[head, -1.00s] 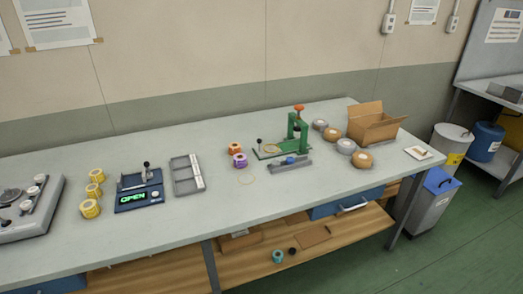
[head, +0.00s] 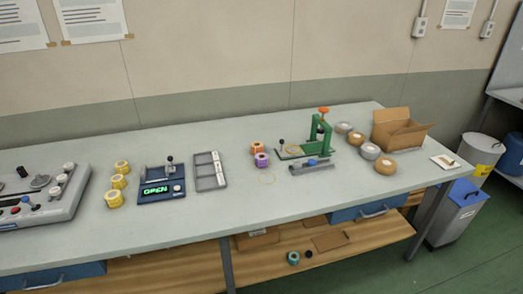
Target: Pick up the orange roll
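The orange roll (head: 257,148) is a small ring-shaped roll on the grey bench top, near the middle of the head view. A purple roll (head: 262,160) sits directly in front of it and appears to touch or nearly touch it. To its right stands a green press with an orange knob (head: 322,135). My gripper is not in view.
The bench (head: 225,214) holds a grey tray (head: 197,173), a blue device reading OPEN (head: 162,194), several yellow rolls (head: 115,198) and a control panel (head: 40,202) at left. Brown and grey rolls (head: 385,167) and an open cardboard box (head: 397,134) stand at right. The front middle is clear.

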